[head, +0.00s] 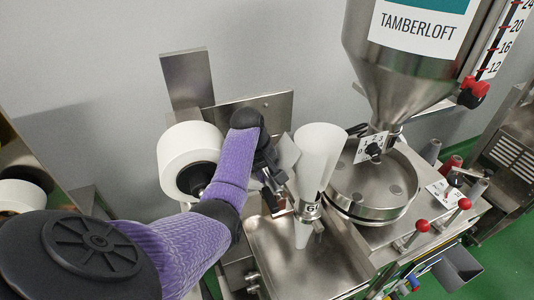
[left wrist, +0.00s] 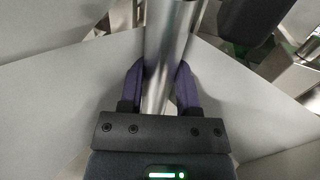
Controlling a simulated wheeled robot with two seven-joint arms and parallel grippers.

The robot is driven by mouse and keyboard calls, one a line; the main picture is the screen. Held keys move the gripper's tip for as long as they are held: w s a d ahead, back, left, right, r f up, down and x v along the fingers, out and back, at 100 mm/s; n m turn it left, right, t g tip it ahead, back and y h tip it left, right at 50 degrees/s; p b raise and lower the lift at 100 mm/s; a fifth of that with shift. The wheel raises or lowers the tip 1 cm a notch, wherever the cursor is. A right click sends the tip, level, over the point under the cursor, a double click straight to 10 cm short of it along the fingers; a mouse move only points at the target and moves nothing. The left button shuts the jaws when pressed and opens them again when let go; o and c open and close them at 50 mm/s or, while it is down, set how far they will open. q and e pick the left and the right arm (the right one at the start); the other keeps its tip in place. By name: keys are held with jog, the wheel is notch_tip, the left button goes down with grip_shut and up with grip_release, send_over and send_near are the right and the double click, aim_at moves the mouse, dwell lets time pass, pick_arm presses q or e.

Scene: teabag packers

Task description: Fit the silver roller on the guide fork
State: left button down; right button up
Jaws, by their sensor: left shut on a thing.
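My left arm, in a purple sleeve, reaches into the middle of the head view. Its gripper (head: 274,186) is partly hidden behind the wrist there, beside the white paper cone. In the left wrist view my left gripper (left wrist: 161,88) is shut on the silver roller (left wrist: 171,40), a shiny metal cylinder that runs lengthwise between the two purple fingers. The roller's far end runs out of the top of that view. I cannot make out the guide fork with certainty in either view. My right gripper is not in view.
A large white paper reel (head: 186,150) stands left of my forearm. The white cone (head: 318,150), steel hopper (head: 395,75) and round steel turntable (head: 372,205) stand to the right. A steel tray (head: 300,262) lies below. Red-knobbed levers (head: 422,226) stand at the right.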

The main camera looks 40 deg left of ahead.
pick_arm(q)
jog(key=shift+c, duration=1.2)
grip_release()
jog(key=p+v, duration=0.1)
jog(key=v, duration=0.8)
jog(key=shift+r, duration=0.4)
jog(key=shift+s, duration=0.1)
jog(key=shift+a, duration=0.1)
